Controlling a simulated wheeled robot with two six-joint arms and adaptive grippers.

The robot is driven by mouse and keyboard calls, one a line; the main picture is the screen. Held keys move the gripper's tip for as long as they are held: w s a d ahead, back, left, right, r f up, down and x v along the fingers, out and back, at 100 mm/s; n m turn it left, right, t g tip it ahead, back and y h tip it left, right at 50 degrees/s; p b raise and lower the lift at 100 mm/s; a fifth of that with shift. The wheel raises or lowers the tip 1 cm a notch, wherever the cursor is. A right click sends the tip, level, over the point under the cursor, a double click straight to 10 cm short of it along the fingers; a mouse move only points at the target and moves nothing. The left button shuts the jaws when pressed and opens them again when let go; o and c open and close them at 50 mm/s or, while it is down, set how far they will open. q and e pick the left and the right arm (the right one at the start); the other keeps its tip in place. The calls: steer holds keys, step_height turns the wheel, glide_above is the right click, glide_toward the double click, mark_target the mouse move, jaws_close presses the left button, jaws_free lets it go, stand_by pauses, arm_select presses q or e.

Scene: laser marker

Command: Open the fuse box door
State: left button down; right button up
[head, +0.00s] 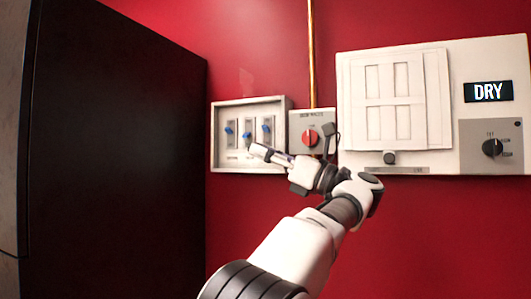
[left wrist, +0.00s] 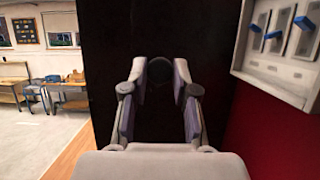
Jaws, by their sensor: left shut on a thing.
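My left gripper (head: 262,152) is in front of the box's lower edge, pointing left. In the left wrist view, its fingers (left wrist: 160,85) close around a small dark round thing (left wrist: 160,72) at the tips, hard to see against black. I cannot tell whether this is the door's knob. My right gripper is not in view.
A large black cabinet (head: 115,130) stands left of the box. A red rotary switch (head: 310,138) is just right of it, under a brass pipe (head: 312,55). A white panel (head: 460,60) with a DRY sign is further right. A workbench (left wrist: 40,85) stands far off.

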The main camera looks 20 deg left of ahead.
arm_select(q)
steer(key=c, duration=0.9)
jaws_free()
steer(key=shift+r, duration=0.15)
steer(key=shift+w+d, duration=0.1)
